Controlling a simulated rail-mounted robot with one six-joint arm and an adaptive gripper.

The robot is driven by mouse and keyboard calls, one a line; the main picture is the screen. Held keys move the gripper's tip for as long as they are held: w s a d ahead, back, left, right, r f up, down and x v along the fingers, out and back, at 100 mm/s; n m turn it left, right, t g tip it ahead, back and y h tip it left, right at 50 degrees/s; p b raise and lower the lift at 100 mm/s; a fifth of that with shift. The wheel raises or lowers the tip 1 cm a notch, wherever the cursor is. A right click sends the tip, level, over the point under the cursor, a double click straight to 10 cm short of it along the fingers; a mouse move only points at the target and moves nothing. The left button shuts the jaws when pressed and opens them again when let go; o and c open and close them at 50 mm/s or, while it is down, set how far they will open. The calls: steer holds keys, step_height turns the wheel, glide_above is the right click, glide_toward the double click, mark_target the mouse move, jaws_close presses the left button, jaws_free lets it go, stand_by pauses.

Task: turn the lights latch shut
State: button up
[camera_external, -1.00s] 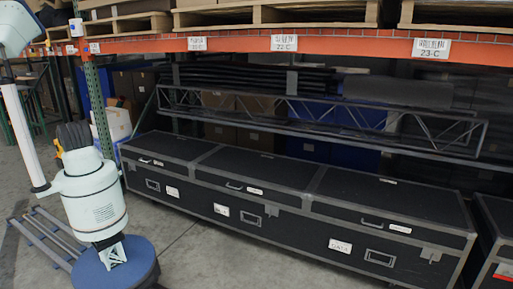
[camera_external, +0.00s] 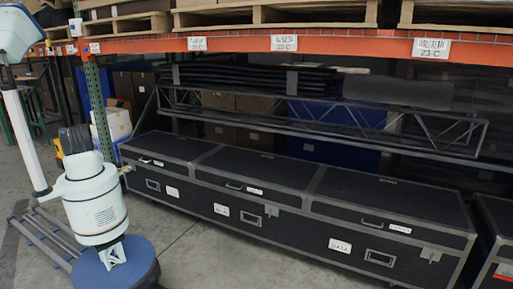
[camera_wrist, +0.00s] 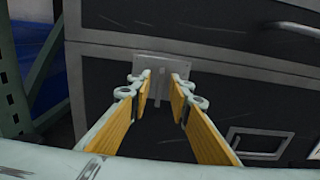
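A long black case (camera_external: 235,200) with grey edging has several lidded sections with latches and white labels. Its left section (camera_external: 155,150) has a label too small to read. In the wrist view a grey latch plate (camera_wrist: 163,60) sits across the seam between lid and body of the black case (camera_wrist: 105,72). My gripper (camera_wrist: 163,88) is open, its two orange-padded fingers on either side of the latch's lower part. Whether they touch it I cannot tell. In the external view my arm hides most of the gripper, close to the case's left end.
Orange rack beams (camera_external: 350,44) with pallets run above the case. A green rack post (camera_external: 97,110) stands at its left, also in the wrist view (camera_wrist: 40,70). A metal truss (camera_external: 330,118) lies behind. Grey floor (camera_external: 200,255) in front is clear.

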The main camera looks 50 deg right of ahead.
steer(key=shift+w+d, duration=0.15)
steer(key=shift+d, duration=0.55)
jaws_close()
